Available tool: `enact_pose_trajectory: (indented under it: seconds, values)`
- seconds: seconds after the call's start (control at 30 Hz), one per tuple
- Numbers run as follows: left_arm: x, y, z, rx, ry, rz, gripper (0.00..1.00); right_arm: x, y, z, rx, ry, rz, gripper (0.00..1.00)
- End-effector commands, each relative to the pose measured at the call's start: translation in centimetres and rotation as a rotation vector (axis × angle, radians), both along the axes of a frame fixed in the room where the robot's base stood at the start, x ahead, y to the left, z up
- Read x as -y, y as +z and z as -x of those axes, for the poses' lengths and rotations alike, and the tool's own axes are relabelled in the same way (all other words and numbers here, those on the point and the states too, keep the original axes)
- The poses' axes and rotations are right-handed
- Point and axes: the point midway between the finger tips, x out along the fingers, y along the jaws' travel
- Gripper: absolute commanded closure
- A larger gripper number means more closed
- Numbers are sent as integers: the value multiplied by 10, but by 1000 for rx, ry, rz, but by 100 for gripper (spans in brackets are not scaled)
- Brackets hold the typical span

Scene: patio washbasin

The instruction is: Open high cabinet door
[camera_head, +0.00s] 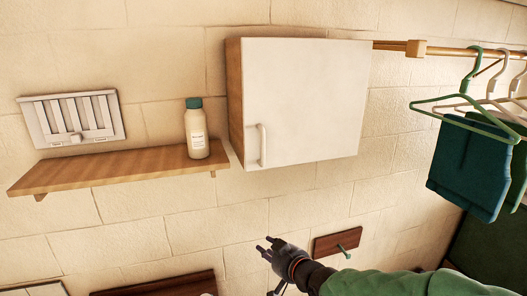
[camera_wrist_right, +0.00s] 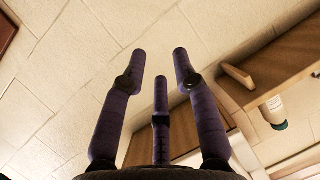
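The high cabinet (camera_head: 236,95) hangs on the wall in the head view, with a wooden side and a white door (camera_head: 310,95). The door looks shut. Its pale vertical handle (camera_head: 262,146) is at the door's lower left. My right gripper (camera_head: 266,244) is below the handle, apart from it, fingers pointing up and left. In the right wrist view the right gripper (camera_wrist_right: 160,62) has its three fingers spread, with nothing between them. A wooden surface (camera_wrist_right: 144,143) behind the fingers may be the cabinet; I cannot tell. My left gripper is not in view.
A wooden shelf (camera_head: 110,170) left of the cabinet holds a teal-capped bottle (camera_head: 197,135). A white vent (camera_head: 72,118) is above it. A rail (camera_head: 470,52) with hangers and teal cloth (camera_head: 470,165) is at right. A hook board (camera_head: 338,242) is near my right arm.

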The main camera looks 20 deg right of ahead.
Motion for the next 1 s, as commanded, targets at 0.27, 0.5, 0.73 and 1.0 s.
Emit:
enact_pose_trajectory:
  seconds: [0.27, 0.5, 0.73, 1.0]
  values:
    - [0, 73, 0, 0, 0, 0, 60, 17, 206, 25, 275, -6, 41, 70]
    - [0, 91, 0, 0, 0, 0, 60, 24, 272, 42, 375, -10, 57, 70]
    - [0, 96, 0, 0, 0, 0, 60, 22, 276, 31, 382, -9, 59, 70]
    - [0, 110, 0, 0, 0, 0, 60, 13, 276, -4, 381, -9, 59, 70]
